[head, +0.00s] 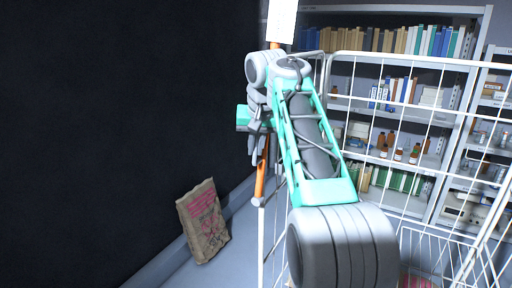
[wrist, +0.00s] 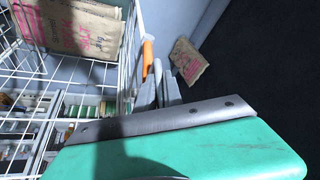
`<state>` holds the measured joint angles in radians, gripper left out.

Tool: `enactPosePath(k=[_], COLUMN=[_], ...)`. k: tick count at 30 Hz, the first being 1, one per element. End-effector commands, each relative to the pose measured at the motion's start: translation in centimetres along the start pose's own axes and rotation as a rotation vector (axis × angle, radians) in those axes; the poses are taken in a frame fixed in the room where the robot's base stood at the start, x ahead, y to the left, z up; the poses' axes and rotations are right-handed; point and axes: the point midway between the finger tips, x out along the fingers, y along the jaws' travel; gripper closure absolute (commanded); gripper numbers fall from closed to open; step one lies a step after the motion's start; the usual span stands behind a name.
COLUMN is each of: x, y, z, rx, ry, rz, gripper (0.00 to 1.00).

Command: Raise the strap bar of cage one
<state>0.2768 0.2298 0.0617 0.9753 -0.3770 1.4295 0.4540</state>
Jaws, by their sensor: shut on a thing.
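The strap bar (head: 262,180) is orange and stands nearly upright, slightly tilted, at the left edge of a white wire cage (head: 399,58). My gripper (head: 257,150) is shut on the bar, partway along its length; the fingers hide part of it. In the wrist view, a short orange piece of the bar (wrist: 148,52) shows beside the grey fingers (wrist: 167,90), next to the cage's wire side (wrist: 127,65). My teal gripper body hides the lower part of that view. I cannot read a cage number.
A printed brown sack (head: 203,221) leans on the floor by the dark wall. Another sack (wrist: 75,25) is inside the cage. Shelves (head: 405,108) with books and bottles stand behind the cage. A white sheet (head: 282,20) is above the bar. Dark area at left looks clear.

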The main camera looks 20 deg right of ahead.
Motion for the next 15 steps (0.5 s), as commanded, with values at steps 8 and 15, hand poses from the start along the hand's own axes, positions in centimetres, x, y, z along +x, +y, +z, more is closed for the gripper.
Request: enactPosePath(k=[8, 15], x=[0.07, 0.05], y=[-0.01, 0.31], z=[-0.07, -0.1], rx=[-0.003, 0.003], ry=[0.002, 0.001], rz=[-0.002, 0.001], gripper=[0.79, 0.67])
